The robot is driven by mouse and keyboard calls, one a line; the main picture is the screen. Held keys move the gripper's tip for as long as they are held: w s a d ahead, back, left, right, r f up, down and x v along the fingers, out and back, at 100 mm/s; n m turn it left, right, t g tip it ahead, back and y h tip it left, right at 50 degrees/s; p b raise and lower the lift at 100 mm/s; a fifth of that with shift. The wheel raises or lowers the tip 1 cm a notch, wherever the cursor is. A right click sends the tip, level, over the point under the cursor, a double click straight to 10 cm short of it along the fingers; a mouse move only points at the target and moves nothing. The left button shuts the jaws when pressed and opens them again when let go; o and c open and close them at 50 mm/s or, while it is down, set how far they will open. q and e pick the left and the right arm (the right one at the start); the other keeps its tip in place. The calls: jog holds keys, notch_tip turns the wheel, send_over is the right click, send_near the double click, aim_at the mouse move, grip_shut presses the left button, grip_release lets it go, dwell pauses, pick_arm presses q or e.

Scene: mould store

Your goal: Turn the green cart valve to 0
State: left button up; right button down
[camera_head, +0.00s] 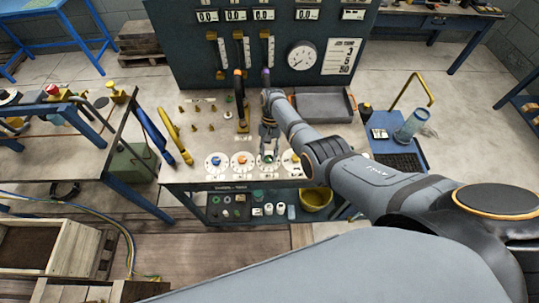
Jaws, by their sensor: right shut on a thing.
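The cart (185,173) has a row of round white dials along its front edge, each with a coloured valve knob. The green valve (268,158) is third from the left, between the orange-knobbed dial (241,161) and the yellow-knobbed dial (291,160). My right gripper (268,152) points down over the green valve and is shut on it. The fingers hide part of the knob, and its dial marks are too small to read. A blue-knobbed dial (215,162) is at the left end. My left gripper is not in view.
A grey tray (322,105) lies at the back right of the top, and an upright orange-and-black handle (240,100) stands behind the dials. A dark gauge panel (185,60) rises behind.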

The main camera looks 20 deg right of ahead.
jog(key=n+h, duration=0.1)
jog(key=n, duration=0.2)
jog(key=shift+w+a+b, duration=0.1)
jog(key=shift+a+b, duration=0.05)
jog(key=shift+b, duration=0.15)
jog(key=n+h, duration=0.1)
jog(key=n, duration=0.1)
jog(key=shift+a+n, duration=0.1)
jog(key=shift+n, duration=0.2)
jog(key=n+h, duration=0.1)
jog(key=n, duration=0.1)
jog(key=shift+a+n, duration=0.1)
jog(key=shift+n, duration=0.2)
jog(key=shift+a+n+h+p, duration=0.1)
jog(key=shift+n+h+p, duration=0.45)
jog(key=shift+n, duration=0.85)
jog(key=c, duration=1)
grip_release()
